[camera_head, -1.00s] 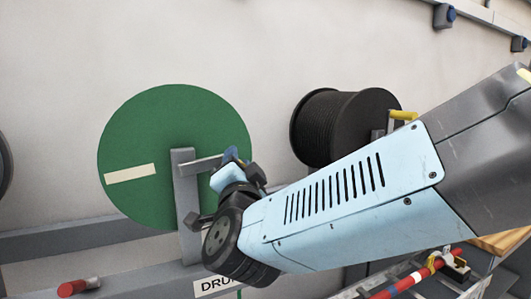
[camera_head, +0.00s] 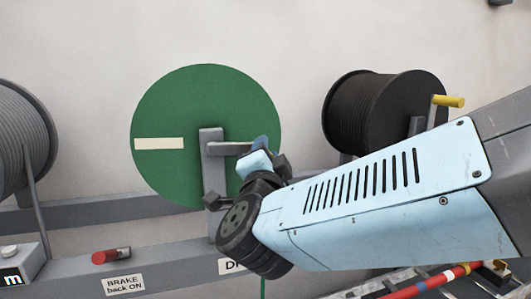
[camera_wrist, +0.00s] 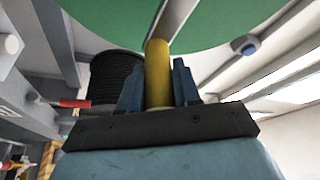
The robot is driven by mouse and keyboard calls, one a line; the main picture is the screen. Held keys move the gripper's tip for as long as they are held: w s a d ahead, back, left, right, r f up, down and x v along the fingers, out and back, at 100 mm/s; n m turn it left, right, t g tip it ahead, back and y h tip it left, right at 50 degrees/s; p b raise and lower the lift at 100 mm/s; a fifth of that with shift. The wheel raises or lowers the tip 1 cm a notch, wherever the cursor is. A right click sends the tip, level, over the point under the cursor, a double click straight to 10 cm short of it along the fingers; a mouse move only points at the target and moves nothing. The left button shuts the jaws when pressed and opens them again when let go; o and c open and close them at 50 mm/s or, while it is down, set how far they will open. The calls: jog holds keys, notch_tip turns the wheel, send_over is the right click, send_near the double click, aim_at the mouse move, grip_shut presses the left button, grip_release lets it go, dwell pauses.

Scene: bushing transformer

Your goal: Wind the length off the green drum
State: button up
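The green drum (camera_head: 185,95) stands against the wall in the head view, its face bearing a level cream stripe (camera_head: 160,144). A grey crank arm (camera_head: 228,148) runs level to the right from its post (camera_head: 211,175). My gripper (camera_head: 262,152) is at the crank's outer end; my wrist hides the handle there. In the wrist view, the two blue fingers of my gripper (camera_wrist: 158,85) stand on either side of a yellow handle (camera_wrist: 158,65) and appear closed against it. The green drum's face (camera_wrist: 225,22) fills the top of that view. A thin green line (camera_head: 263,289) hangs below the drum.
A black drum (camera_head: 365,108) with a yellow handle (camera_head: 449,101) stands right, a grey drum (camera_head: 22,135) left. A red-handled lever (camera_head: 111,256) sits above the "BRAKE back ON" label (camera_head: 123,284).

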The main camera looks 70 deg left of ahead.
jog(key=o, duration=0.3)
jog(key=shift+w+a+f, duration=0.1)
jog(key=shift+w, duration=0.3)
jog(key=shift+o, duration=0.5)
jog(key=shift+s, duration=0.25)
jog(key=shift+s, duration=0.1)
jog(key=v, duration=1.3)
jog(key=shift+d+f, duration=0.15)
jog(key=shift+d, duration=0.25)
